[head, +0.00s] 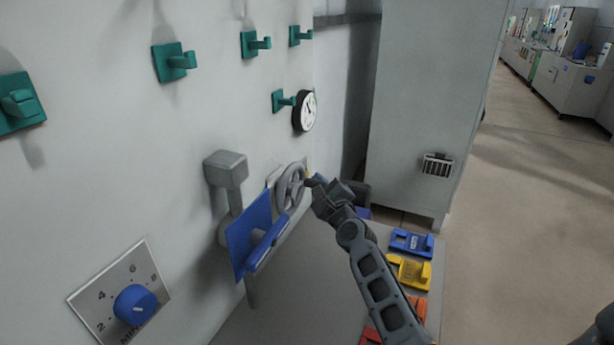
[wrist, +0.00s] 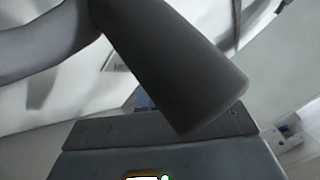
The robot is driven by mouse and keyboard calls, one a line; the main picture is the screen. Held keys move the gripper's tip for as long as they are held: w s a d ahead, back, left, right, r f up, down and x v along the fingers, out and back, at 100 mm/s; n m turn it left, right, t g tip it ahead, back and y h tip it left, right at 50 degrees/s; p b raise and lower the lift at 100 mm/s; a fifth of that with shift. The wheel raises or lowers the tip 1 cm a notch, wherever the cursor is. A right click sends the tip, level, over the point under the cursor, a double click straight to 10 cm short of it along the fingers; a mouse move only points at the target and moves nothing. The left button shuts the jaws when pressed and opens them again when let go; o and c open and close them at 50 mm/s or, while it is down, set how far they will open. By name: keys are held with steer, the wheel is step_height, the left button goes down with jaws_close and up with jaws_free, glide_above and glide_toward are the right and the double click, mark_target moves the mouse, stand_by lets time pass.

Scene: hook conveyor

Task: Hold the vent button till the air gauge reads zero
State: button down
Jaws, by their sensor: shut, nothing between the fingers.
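A round white dial with a black rim (head: 306,111) hangs at a green hook on the wall in the head view. It has dark hands, but its reading is too small to tell. My gripper (head: 313,181) is at the wall, just right of a grey handwheel (head: 290,187). A small yellow patch (head: 309,173) shows right by the fingertips. I cannot tell whether it is the vent button or whether the gripper touches it. In the wrist view a dark grey tapered shape fills the middle, and a yellow-edged piece with a green dot (wrist: 150,178) shows at the bottom edge.
Several green hooks (head: 175,62) stick out of the wall. A grey lever (head: 227,175), a blue bracket (head: 250,240) and a blue knob (head: 135,305) stand left of my arm. Blue (head: 411,242) and yellow (head: 410,271) pieces lie to its right. A grey cabinet (head: 425,100) stands behind.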

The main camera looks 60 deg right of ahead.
steer(key=shift+w, duration=0.3)
steer(key=shift+w, duration=0.45)
stand_by(1.4)
steer(key=shift+s, duration=0.85)
steer(key=shift+s+d+b, duration=0.2)
steer(key=shift+s+b, duration=0.85)
steer(key=shift+s, duration=1.5)
